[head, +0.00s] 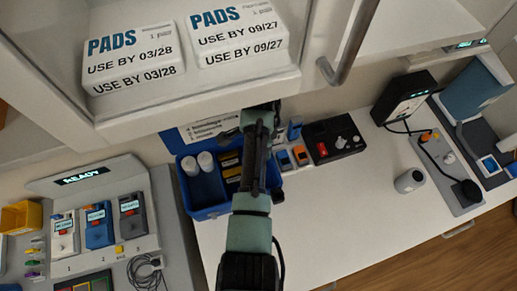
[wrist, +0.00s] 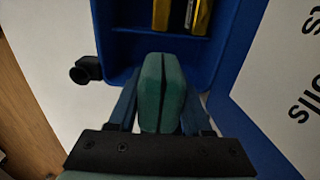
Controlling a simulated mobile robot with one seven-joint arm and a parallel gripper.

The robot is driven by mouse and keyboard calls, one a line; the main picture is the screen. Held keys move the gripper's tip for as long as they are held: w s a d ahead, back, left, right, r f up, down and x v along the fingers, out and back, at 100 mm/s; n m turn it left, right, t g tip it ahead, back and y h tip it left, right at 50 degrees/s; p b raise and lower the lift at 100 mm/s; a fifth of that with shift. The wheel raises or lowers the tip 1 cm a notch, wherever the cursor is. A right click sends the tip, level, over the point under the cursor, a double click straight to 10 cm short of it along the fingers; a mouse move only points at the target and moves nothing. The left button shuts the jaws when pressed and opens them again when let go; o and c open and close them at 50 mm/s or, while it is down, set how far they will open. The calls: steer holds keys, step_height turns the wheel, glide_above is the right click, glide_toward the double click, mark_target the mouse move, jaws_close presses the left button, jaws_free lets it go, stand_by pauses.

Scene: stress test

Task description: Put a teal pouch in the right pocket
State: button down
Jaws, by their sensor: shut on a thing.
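A blue bin (wrist: 122,48) lies beyond and beneath the held pouch. My arm covers the bin's right side in the head view, so I cannot make out the right pocket. The held pouch cannot be made out in the head view.
An overhead cabinet with pad boxes (head: 131,59) and a metal handle (head: 348,42) hangs above. Orange-fronted devices (head: 292,158) and a black box (head: 334,137) stand right of my arm. A charging station (head: 97,217) is at left.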

steer(key=shift+f+b, duration=4.2)
steer(key=shift+f, duration=1.45)
steer(key=shift+c, duration=1.2)
jaws_free()
steer(key=shift+r, duration=0.1)
step_height(320, 180, up, 13)
steer(key=shift+f+b, duration=0.1)
steer(key=shift+b, duration=0.35)
